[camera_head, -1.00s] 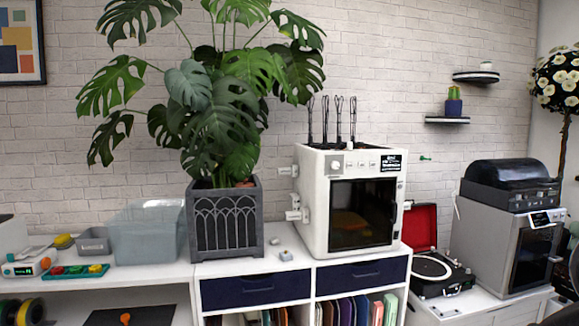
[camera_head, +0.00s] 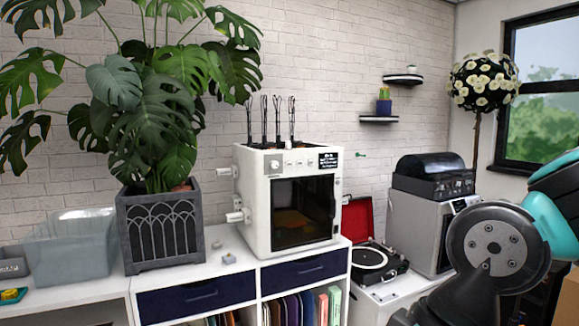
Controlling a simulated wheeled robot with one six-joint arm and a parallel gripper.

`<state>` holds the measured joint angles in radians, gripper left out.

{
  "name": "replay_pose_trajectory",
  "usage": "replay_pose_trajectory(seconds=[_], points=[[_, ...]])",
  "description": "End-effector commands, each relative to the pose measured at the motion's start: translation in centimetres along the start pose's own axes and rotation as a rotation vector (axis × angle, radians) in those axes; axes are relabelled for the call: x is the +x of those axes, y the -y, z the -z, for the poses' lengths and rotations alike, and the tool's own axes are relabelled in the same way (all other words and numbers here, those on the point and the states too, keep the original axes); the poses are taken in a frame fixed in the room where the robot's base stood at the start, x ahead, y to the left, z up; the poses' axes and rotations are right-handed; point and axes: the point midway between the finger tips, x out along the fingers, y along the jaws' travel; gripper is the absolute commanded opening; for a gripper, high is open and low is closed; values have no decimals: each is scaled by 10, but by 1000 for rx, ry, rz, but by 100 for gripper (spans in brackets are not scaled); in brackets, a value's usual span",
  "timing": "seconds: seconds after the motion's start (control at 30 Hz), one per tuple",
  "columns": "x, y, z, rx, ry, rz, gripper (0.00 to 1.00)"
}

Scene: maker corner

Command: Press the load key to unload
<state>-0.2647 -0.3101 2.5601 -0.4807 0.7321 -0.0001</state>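A white box-shaped machine (camera_head: 256,200) with a dark front window stands on the white cabinet. Its top front edge bears a round knob, a few small keys (camera_head: 299,162) and a black label. Which key is the load key is too small to read. Something orange lies behind the window. A second grey machine (camera_head: 412,222) with a dark lid and a small lit panel (camera_head: 459,205) stands at the right, partly hidden by my arm. My arm shows at the lower right; my gripper is outside the view.
A large potted plant (camera_head: 160,232) stands close left of the white machine. A translucent bin (camera_head: 70,250) is further left. An open red-lidded record player (camera_head: 372,262) sits at the right. The white cabinet top (camera_head: 240,248) has a small bare strip in front. Shelves hang on the wall.

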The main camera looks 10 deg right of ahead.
Motion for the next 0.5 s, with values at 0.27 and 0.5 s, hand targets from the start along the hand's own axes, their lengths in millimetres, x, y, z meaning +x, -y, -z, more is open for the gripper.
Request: replay_pose_trajectory(seconds=[0.27,0.5], points=[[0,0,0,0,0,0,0],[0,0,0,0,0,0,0]])
